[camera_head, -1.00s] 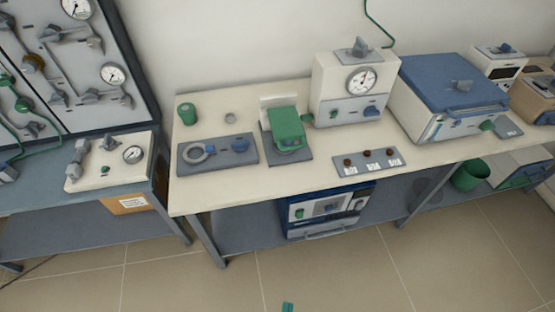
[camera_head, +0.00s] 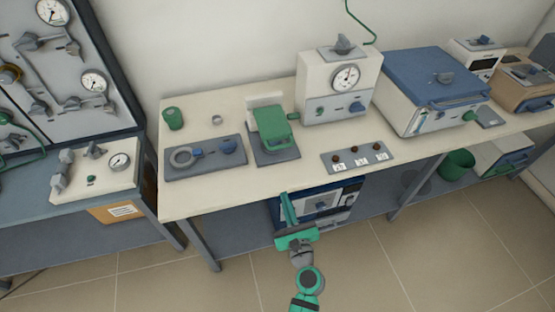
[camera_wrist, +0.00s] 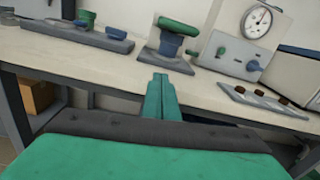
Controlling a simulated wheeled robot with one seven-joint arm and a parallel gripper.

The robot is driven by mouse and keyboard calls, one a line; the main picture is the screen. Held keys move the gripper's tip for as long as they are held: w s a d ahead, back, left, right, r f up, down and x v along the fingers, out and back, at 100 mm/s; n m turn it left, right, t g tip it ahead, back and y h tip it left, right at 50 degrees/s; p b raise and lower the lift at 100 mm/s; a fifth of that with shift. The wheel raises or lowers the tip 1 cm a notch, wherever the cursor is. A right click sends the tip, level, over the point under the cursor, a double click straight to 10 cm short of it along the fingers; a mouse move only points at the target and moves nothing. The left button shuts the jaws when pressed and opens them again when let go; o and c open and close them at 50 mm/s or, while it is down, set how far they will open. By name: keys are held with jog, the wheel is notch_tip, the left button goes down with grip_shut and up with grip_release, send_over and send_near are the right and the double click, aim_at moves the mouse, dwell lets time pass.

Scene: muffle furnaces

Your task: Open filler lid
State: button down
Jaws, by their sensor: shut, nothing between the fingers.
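A green lid (camera_head: 271,123) with a small handle at its front sits on a dark grey base plate (camera_head: 276,157) on the bench; no label shows which lid is the filler lid. In the wrist view the green lid (camera_wrist: 180,26) lies flat above a blue round body (camera_wrist: 171,43), straight ahead of my gripper. My gripper (camera_head: 284,196) is in front of the bench edge, apart from the lid. Its green fingers (camera_wrist: 160,78) are together, with nothing between them. The lid's hinge side is hard to make out.
A white gauge box (camera_head: 337,88) stands right of the lid, and a blue-topped box (camera_head: 432,80) farther right. A grey plate with a ring (camera_head: 205,157) lies left. A strip with several brown knobs (camera_head: 357,156) lies near the front edge. A blue cabinet (camera_head: 345,203) stands below.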

jog(key=shift+m+y, duration=0.4)
jog(key=shift+m, duration=0.2)
jog(key=x, duration=0.4)
jog(key=r+x, duration=0.1)
jog(key=x, duration=0.3)
jog(key=r+x, duration=0.1)
jog(key=x, duration=0.3)
jog(key=shift+w+d+r, duration=0.1)
jog(key=shift+w+d, duration=0.05)
jog(key=shift+d, duration=0.25)
jog(key=shift+w+r, duration=0.2)
jog(key=shift+r, duration=0.9)
jog(key=shift+s+r, duration=0.1)
jog(key=shift+r, duration=0.45)
jog(key=shift+a+r, duration=0.1)
jog(key=shift+r, duration=0.1)
